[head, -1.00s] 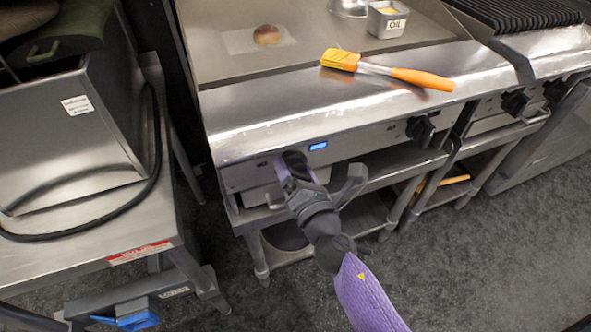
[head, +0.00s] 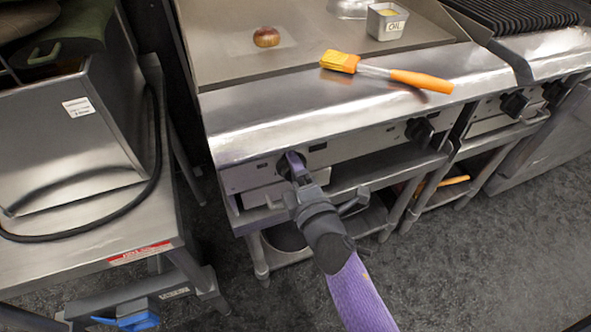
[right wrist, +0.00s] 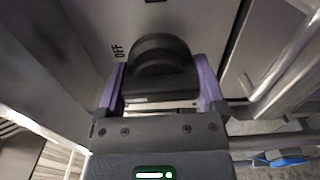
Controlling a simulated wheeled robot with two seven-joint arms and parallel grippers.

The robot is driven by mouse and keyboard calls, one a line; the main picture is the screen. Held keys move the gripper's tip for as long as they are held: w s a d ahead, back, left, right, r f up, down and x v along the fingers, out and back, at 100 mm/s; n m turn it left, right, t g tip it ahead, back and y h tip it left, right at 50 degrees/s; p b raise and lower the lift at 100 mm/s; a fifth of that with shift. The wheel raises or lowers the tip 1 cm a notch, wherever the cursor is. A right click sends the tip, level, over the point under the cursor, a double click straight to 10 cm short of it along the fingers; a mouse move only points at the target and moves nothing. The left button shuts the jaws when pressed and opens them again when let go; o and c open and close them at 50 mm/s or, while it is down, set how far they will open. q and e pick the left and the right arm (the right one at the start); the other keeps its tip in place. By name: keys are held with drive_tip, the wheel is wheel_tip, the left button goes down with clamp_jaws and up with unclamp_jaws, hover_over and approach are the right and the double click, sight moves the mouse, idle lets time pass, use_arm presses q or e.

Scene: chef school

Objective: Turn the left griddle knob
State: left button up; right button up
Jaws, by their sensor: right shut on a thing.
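The left griddle knob (right wrist: 158,55) is black and round, on the steel front panel, with an "OFF" mark to its left in the right wrist view. In the head view it is mostly hidden behind my right gripper (head: 292,165). My right gripper, with purple fingers, is shut on this knob, one finger on each side. The right griddle knob (head: 419,130) is black and stands free farther right on the panel. The griddle (head: 225,75) has a flat steel top. My left gripper is not in view.
An orange brush (head: 385,73) lies on the griddle's front ledge. A bun-like item (head: 266,37) and an oil container (head: 386,22) are on the griddle plate. A steel table (head: 80,240) stands at the left. A lower shelf (head: 372,178) runs below the panel.

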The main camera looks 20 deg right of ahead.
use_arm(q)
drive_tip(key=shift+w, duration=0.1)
use_arm(e)
drive_tip(key=shift+m, duration=0.3)
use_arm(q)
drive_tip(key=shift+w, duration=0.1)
use_arm(e)
drive_tip(key=o, duration=1)
drive_tip(key=shift+c, duration=0.2)
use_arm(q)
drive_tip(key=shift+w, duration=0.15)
